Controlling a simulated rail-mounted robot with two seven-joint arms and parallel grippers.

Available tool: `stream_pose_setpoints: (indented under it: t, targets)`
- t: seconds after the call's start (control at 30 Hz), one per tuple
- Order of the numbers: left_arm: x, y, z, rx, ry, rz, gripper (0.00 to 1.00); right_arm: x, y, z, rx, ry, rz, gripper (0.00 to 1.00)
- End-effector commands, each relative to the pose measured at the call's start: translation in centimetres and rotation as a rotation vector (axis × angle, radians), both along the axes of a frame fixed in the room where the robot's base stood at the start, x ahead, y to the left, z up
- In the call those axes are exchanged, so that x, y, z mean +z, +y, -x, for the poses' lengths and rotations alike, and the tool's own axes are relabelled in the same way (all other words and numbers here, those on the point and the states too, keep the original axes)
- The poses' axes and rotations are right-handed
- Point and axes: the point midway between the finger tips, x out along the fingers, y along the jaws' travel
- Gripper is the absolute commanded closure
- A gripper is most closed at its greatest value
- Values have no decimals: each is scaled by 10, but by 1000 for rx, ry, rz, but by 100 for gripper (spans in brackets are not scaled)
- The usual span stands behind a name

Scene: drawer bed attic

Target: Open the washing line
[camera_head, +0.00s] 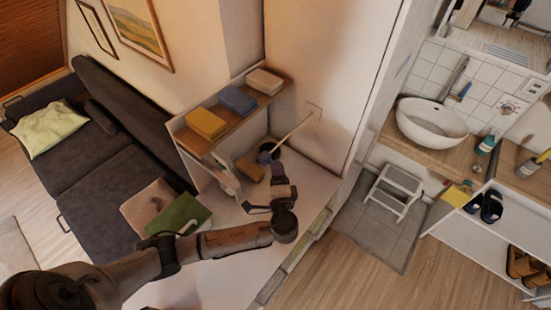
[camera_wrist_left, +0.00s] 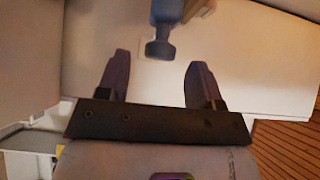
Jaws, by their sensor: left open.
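A thin pale rod or line (camera_head: 296,129) slants from a small square plate (camera_head: 314,108) on the pale wall down to my left gripper (camera_head: 268,153). I cannot tell for sure that this is the washing line. In the left wrist view a blue piece with a wider end (camera_wrist_left: 160,35) shows at the top, beyond the gap between my fingers (camera_wrist_left: 158,65). A pale strip lies beside it. My left gripper is open, with nothing visibly clamped between its fingers. Whether it touches the rod is unclear. My right gripper is not in view.
A wooden shelf with yellow (camera_head: 206,122), blue (camera_head: 237,100) and pale (camera_head: 265,81) folded cloths stands left of my gripper. A white surface (camera_head: 311,186) lies below it. A step stool (camera_head: 395,190) and a washbasin (camera_head: 432,125) are to the right, beyond a partition.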

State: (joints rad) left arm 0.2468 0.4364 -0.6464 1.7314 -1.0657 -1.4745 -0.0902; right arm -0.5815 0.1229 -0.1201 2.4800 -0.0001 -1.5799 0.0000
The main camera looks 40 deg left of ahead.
Motion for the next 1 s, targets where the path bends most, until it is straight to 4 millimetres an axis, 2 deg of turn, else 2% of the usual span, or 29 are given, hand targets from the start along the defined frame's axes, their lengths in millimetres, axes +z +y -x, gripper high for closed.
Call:
stream_pose_setpoints:
  t: [0.2,0.4,0.87,1.0]
  targets:
    - [2,25,-23,0,0,-1,40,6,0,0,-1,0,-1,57]
    - [1,38,-35,-1,0,-1,40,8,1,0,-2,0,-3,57]
    - [0,42,-40,-1,1,1,40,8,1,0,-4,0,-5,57]
    - [0,42,-39,-1,1,1,53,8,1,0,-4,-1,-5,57]
